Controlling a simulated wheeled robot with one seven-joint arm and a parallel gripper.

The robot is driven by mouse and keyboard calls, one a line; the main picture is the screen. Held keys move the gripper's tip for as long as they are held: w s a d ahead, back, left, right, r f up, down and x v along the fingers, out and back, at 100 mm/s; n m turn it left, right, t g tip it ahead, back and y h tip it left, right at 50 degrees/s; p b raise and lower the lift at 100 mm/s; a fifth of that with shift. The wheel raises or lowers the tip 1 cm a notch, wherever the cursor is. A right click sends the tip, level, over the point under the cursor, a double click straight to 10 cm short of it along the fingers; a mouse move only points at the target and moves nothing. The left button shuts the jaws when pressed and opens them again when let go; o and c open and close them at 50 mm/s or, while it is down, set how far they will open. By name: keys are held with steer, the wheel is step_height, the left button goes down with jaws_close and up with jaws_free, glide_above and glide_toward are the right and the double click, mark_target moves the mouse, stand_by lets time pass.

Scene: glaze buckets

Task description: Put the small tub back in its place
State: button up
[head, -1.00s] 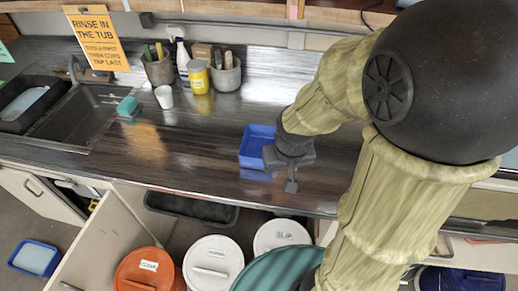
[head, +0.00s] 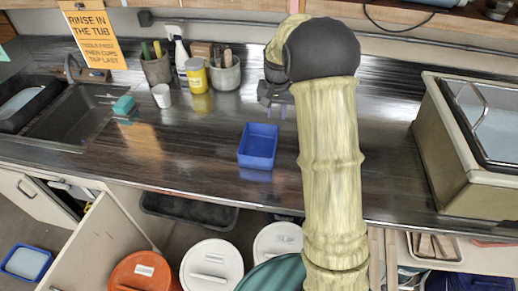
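A small blue tub (head: 258,147), open-topped and apparently empty, sits upright on the dark counter (head: 200,145). My gripper (head: 276,103) is above and behind the tub, at the upper middle of the head view, apart from it. Part of it is hidden behind my arm, and its fingers are too small to tell whether they are open or shut. Another blue tub (head: 27,262) with pale contents is on the floor at the lower left.
A sink (head: 75,115) with a teal sponge (head: 123,105) is at the left. Pots of tools, a yellow-labelled jar (head: 196,76) and a white cup (head: 162,95) stand at the back. A large basin unit (head: 440,150) stands right. Lidded buckets (head: 211,265) sit below the counter.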

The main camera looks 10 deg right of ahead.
steer(key=f+p, duration=0.1)
steer(key=f, duration=0.3)
steer(key=w+f+p, duration=0.1)
steer(key=f, duration=0.3)
steer(key=f+p, duration=0.1)
steer(key=f, duration=0.3)
steer(key=shift+w+d+f, duration=0.1)
steer(key=shift+w+d, duration=0.1)
steer(key=shift+d, duration=0.1)
steer(key=shift+f, duration=0.1)
steer(key=f+p, duration=0.2)
steer(key=f, duration=0.1)
steer(key=shift+d+f+p, duration=0.2)
steer(key=shift+f+p, duration=0.1)
steer(key=shift+p, duration=0.1)
steer(key=shift+w+f, duration=0.2)
steer(key=shift+f, duration=0.5)
jaws_close()
